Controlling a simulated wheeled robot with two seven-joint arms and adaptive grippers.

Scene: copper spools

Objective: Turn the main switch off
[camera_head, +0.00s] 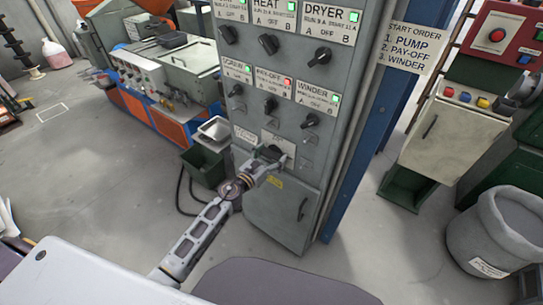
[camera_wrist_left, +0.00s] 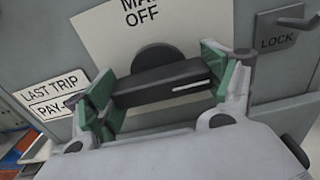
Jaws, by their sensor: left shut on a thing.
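The main switch is a black rotary handle on the grey cabinet front, clear in the left wrist view (camera_wrist_left: 160,72). Its bar lies roughly level, with a white line toward its right end. The plate behind it (camera_wrist_left: 108,38) reads "MA…" and "OFF"; the rest is cut off. My left gripper (camera_wrist_left: 163,85) is shut on the handle, one green pad at each end of the bar. In the head view my left gripper (camera_head: 264,168) reaches the lower part of the cabinet and partly hides the switch (camera_head: 270,152). My right gripper is not in view.
Above the switch, the cabinet (camera_head: 265,75) carries several black selector knobs with green and red lamps. A "LOCK" plate (camera_wrist_left: 277,42) with a metal tab sits right of the switch. A grey bin (camera_head: 500,230) stands at right. Open floor (camera_head: 95,165) lies left.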

